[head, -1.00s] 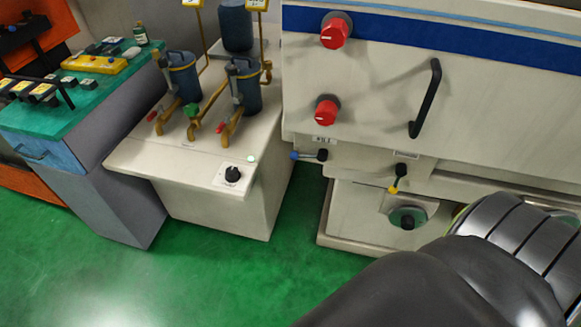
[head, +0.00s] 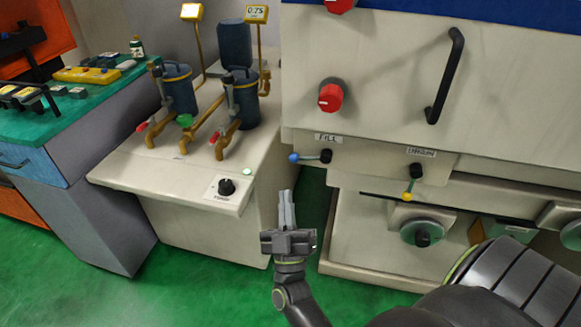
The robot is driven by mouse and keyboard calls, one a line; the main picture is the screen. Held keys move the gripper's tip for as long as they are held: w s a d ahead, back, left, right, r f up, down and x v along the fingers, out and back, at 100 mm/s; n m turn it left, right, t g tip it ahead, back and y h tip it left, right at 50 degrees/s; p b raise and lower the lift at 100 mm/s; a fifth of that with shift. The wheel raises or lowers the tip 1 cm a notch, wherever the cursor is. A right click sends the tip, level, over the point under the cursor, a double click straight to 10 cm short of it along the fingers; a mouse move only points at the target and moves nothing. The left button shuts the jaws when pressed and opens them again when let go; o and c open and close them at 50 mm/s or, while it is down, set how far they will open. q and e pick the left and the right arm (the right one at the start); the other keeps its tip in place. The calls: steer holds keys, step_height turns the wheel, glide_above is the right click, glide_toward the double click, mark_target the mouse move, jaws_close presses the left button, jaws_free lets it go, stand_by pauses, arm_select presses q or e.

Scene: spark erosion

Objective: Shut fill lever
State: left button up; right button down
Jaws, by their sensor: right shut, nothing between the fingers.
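The fill lever (head: 308,157) is on the front of the cream machine, under a label that reads FILL. It has a black hub and a blue ball tip, and it lies about level with the tip pointing left. My right gripper (head: 286,196) is below the lever and a little left of it in the picture, pointing up. Its fingers are together with nothing between them, apart from the lever. My left gripper is out of view.
A second lever with a yellow tip (head: 407,195) hangs down to the right. Red knobs (head: 331,96) and a black door handle (head: 444,76) are above. A cream filter cabinet (head: 150,185) with blue canisters and red-handled valves stands at left.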

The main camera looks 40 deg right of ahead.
mark_target(310, 157)
steer(key=shift+y, duration=0.3)
steer(key=p+x, duration=0.4)
steer(key=x, duration=0.7)
steer(key=shift+s+d+f+b, duration=0.1)
steer(key=shift+d+f+b, duration=0.25)
steer(key=shift+f, duration=0.65)
steer(key=shift+s+d+f+b, duration=0.1)
steer(key=shift+d+f, duration=0.45)
steer(key=shift+f, duration=0.45)
steer(key=shift+f+n+t+y+p, duration=0.2)
steer(key=shift+n+t+y+p, duration=0.1)
steer(key=shift+n+y+p, duration=0.5)
